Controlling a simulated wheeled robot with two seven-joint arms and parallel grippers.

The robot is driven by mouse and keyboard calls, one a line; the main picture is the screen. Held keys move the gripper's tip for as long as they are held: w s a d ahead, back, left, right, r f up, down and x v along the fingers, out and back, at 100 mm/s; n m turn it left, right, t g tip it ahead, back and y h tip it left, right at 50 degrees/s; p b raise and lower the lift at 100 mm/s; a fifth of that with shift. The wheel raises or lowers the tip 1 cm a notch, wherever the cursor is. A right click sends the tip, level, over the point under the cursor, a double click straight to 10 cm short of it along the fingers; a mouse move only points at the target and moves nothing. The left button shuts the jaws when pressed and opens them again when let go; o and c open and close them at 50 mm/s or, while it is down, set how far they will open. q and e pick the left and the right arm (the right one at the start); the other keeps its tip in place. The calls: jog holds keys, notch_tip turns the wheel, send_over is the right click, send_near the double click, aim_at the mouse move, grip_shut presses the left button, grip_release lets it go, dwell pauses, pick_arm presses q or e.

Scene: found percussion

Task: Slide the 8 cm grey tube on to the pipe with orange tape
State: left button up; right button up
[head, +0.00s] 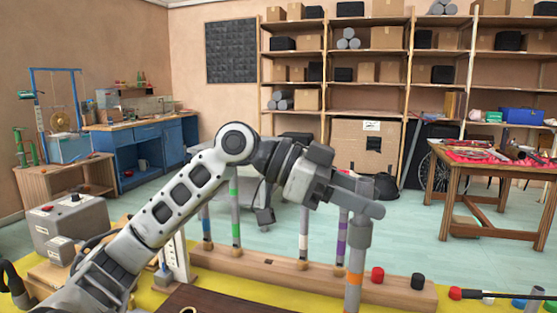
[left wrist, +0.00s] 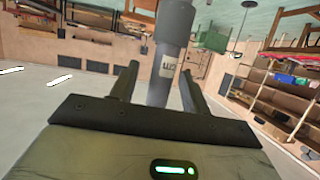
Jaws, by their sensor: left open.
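The pipe with orange tape (head: 354,279) stands upright at the front of the head view. The wider grey tube (head: 361,234) is around the upper part of this pipe, above the orange tape and apart from it. A thinner grey length of the pipe (left wrist: 160,88) shows between the fingers. My left gripper (head: 362,198) is at the top of the pipe, with its jaws open around it. The pipe's top is partly hidden behind my gripper. My right gripper is not in view.
A wooden rail (head: 310,275) holds pipes with blue, green (head: 235,210), white and purple tape (head: 341,230) just behind. A red cylinder (head: 377,274) and a black cylinder (head: 417,281) are at its right part. A grey box (head: 75,228) stands at left.

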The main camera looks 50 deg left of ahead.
pick_arm(q)
jog(key=b+v, duration=0.3)
jog(key=v, duration=1.3)
